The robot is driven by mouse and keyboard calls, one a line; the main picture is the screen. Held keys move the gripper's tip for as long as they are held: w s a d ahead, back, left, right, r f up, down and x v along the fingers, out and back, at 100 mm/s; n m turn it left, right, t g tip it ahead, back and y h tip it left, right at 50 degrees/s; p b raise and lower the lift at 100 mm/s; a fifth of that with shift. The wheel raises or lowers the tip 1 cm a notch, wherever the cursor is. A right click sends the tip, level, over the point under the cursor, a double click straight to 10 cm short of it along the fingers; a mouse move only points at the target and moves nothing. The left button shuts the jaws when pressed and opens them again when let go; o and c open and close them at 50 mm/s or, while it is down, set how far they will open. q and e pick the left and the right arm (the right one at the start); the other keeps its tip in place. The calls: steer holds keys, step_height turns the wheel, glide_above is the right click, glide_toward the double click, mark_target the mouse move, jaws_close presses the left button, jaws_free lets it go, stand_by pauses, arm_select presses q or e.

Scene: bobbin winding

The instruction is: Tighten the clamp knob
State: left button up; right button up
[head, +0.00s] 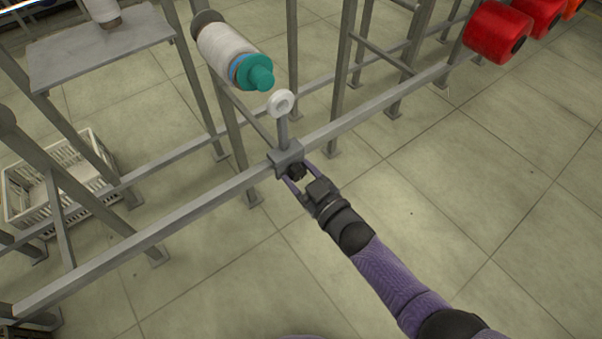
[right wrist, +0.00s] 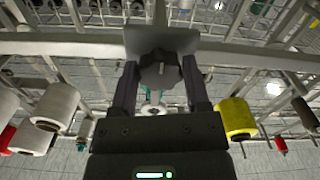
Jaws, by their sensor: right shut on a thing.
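The clamp knob (head: 297,171) is a dark lobed knob on the front of a grey clamp block (head: 285,156). The block sits on a horizontal grey rail, and a post with a white ring guide (head: 281,103) rises from it. My right gripper (head: 298,184) reaches up from the lower right and is shut on the knob. In the right wrist view the knob (right wrist: 160,70) sits between the two dark fingers, in front of the clamp plate (right wrist: 162,40). The gripper partly hides the knob in the head view. My left gripper is not in view.
A white bobbin with a teal end (head: 258,74) is mounted behind the ring. Red spools (head: 492,32) hang at the upper right. A white crate (head: 62,180) stands on the floor at left, below a grey shelf (head: 100,50). The floor at right is clear.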

steer(key=o, duration=1.2)
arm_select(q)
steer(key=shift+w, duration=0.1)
arm_select(e)
steer(key=shift+o, duration=0.4)
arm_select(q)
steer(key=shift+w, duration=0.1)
arm_select(e)
steer(key=shift+s+d, duration=0.15)
steer(key=shift+s, duration=0.05)
arm_select(q)
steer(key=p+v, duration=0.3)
steer(key=p, duration=0.1)
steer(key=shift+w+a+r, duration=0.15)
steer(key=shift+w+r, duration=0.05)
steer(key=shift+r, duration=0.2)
arm_select(e)
steer(key=v, duration=0.9)
steer(key=shift+s+d, duration=0.15)
steer(key=shift+s, duration=0.05)
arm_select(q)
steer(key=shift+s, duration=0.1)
arm_select(e)
steer(key=shift+f, duration=0.1)
